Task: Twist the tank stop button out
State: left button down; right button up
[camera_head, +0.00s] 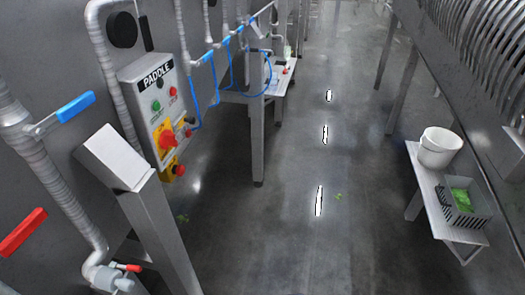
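A grey control box (158,98) labelled PADDLE is fixed to the tank wall at the left. A red mushroom button on a yellow plate (167,140) is on its front. A second red button (179,169) on a yellow base sits just below the box. A small green button (156,106) and a small red button (173,91) are higher up. I cannot read which red button is the tank stop, nor tell whether either is pressed in. Neither of my grippers is in view.
Pipes with a blue lever (76,106) and a red lever (22,232) stand at the far left. A slanted metal post (150,210) rises before the box. At right, a low bench (423,180) holds a white bucket (438,147) and a crate of greens (466,213).

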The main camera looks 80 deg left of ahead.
aim_at(178, 169)
jog(key=i+j+u, duration=0.2)
jog(key=u, duration=3.65)
